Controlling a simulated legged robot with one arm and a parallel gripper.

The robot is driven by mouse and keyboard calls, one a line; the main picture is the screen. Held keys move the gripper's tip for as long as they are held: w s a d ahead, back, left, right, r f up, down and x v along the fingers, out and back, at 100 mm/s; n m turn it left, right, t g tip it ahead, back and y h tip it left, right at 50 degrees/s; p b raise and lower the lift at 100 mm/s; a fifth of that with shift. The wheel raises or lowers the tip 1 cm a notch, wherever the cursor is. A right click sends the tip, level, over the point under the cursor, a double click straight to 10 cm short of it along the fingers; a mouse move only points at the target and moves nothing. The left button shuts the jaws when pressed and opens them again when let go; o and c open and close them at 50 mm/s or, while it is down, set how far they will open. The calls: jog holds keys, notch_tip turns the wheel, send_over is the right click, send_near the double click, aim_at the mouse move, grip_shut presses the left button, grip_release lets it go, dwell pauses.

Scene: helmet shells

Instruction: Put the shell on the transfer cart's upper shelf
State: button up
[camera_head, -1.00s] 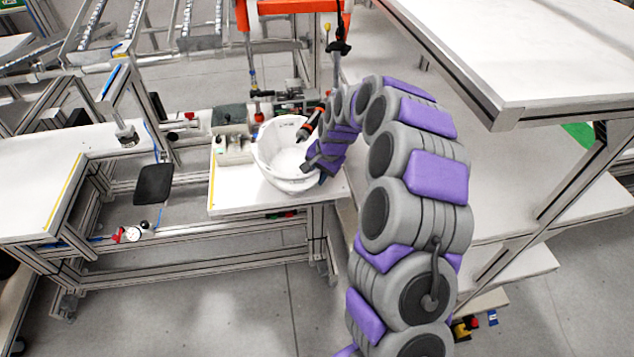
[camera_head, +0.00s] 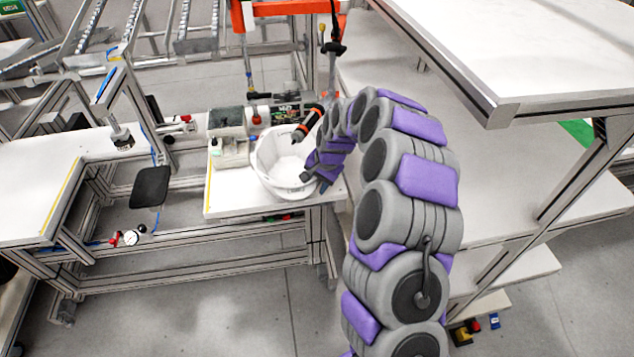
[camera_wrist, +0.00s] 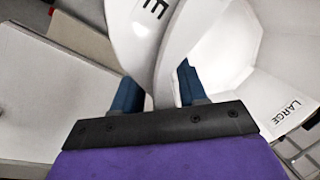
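The shell (camera_head: 284,168) is a white, bowl-like helmet shell, open side up, at the right part of a white worktable. Its wall (camera_wrist: 205,22) fills the wrist view, with "LARGE" lettering on it. My gripper (camera_head: 316,178) is at the shell's right rim. In the wrist view its two blue fingers (camera_wrist: 160,92) stand on either side of the shell's wall and look closed against it. I cannot tell whether the shell touches the tabletop. A white unit with stacked shelves stands at the right, its upper shelf (camera_head: 540,45) nearest; it looks like the transfer cart.
The worktable (camera_head: 225,200) has small bins (camera_head: 230,150) behind and left of the shell. An orange frame (camera_head: 290,8) with a hanging tool stands behind. A black pad (camera_head: 150,187) is at the left. The upper shelf's visible top is clear, and its edge is close to my arm.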

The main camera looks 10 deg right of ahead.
jog(key=shift+o, duration=0.6)
jog(key=shift+a, duration=0.5)
jog(key=shift+r, duration=0.1)
jog(key=p+v, duration=0.3)
jog(key=v, duration=0.8)
jog(key=s+a+r+n+g, duration=0.1)
jog(key=s+a+r+n, duration=0.2)
jog(key=s+r, duration=0.5)
jog(key=s+r+n+g+h, duration=0.2)
jog(key=s+n, duration=0.3)
jog(key=s, duration=3)
jog(key=shift+s+d+g, duration=0.3)
jog(key=shift+d+g, duration=0.15)
jog(key=shift+g, duration=0.05)
